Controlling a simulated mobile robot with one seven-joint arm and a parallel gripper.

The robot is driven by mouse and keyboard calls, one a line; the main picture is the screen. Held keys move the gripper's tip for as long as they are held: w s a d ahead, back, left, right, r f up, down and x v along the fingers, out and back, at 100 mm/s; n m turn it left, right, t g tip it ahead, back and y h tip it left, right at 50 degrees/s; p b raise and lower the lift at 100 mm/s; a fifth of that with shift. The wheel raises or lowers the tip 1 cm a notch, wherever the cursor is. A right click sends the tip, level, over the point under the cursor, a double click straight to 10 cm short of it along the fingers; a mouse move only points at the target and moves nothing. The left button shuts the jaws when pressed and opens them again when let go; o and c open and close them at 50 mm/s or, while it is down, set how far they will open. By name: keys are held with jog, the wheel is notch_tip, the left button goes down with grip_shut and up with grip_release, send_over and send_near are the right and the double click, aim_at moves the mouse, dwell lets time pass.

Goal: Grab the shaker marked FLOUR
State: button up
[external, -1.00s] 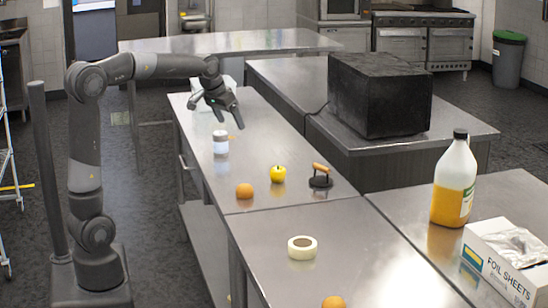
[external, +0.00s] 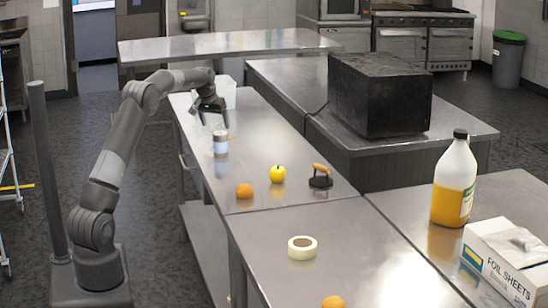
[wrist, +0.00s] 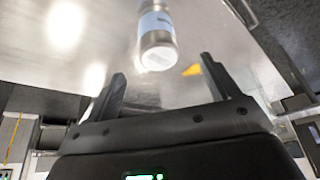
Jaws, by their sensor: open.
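A small shaker (external: 220,143) with a pale blue and white label and a silvery end stands upright on the steel table. In the wrist view the shaker (wrist: 157,38) is at top centre, beyond my fingertips; its lettering is too blurred to read. My gripper (external: 212,111) is open and empty, just behind and above the shaker in the external view. In the wrist view the two fingers of my gripper (wrist: 162,70) are spread apart, with the shaker beyond the gap between them and not touching.
A whitish container (external: 228,92) stands behind my gripper. A yellow apple (external: 277,174), an orange (external: 244,190) and a wooden-handled press (external: 320,177) stand nearer the camera. A small orange-yellow piece (wrist: 191,70) lies near the shaker. A large black box (external: 380,95) is on the counter to the right.

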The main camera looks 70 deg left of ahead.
aim_at(221, 141)
jog(key=x, duration=1)
jog(key=shift+w+d+f, duration=0.15)
jog(key=shift+f, duration=0.15)
jog(key=shift+c, duration=0.3)
jog(key=c, duration=1)
jog(key=shift+c, duration=0.5)
jog(key=shift+r, duration=0.2)
